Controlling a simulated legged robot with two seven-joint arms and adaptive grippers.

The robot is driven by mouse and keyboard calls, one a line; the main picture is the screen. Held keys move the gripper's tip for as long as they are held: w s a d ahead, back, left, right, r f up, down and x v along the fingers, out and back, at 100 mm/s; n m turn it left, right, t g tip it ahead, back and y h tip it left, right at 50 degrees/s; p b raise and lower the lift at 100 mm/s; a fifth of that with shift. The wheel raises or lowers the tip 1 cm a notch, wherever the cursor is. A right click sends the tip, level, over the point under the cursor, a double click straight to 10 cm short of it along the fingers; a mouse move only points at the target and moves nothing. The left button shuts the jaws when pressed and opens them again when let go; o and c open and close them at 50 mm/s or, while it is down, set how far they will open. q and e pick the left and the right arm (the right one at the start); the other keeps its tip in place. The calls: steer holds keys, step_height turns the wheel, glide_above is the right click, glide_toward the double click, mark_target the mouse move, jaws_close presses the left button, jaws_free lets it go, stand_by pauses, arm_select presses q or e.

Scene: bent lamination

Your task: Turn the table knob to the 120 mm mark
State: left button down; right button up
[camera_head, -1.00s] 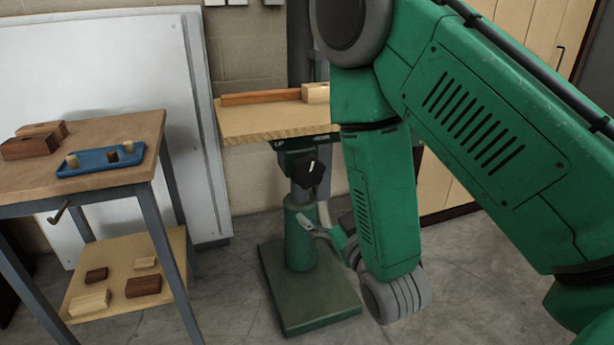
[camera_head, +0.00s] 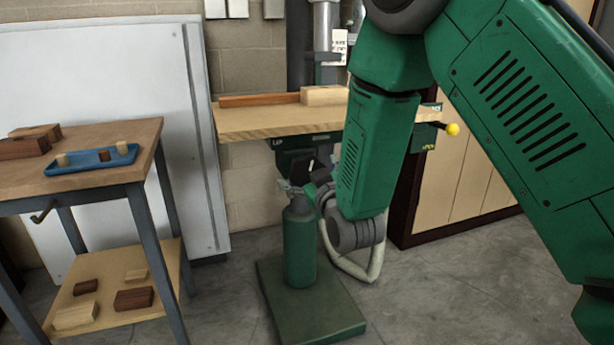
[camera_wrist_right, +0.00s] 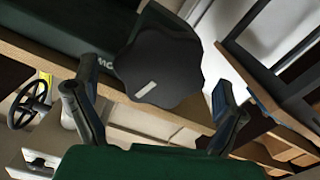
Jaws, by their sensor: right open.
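The table knob (camera_wrist_right: 161,67) is black and lobed with a pale mark on its face, and it fills the upper middle of the right wrist view. In the head view it sits under the wooden machine table (camera_head: 250,122), largely hidden in shadow and behind my right gripper (camera_head: 302,190). In the right wrist view my right gripper (camera_wrist_right: 146,90) is open, with one finger on each side of the knob and gaps visible beside it. Whether the fingertips reach around it I cannot tell. No 120 mm mark is readable. My left gripper is out of view.
A green column (camera_head: 300,245) on a floor plate (camera_head: 310,315) stands under the machine table. A wooden bar and block (camera_head: 323,95) lie on that table. A side table (camera_head: 75,190) with a blue tray (camera_head: 90,161) is at left. A yellow-tipped lever (camera_head: 452,129) sticks out right.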

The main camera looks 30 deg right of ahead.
steer(key=shift+w+d, duration=0.1)
steer(key=shift+w, duration=0.2)
steer(key=c, duration=1.1)
steer(key=shift+r+m+p, duration=0.1)
steer(key=shift+m+p, duration=0.45)
steer(key=shift+m, duration=0.55)
steer(key=m, duration=0.2)
steer(key=shift+d+m+p, duration=0.1)
steer(key=shift+m+p, duration=0.25)
steer(key=shift+m, duration=0.05)
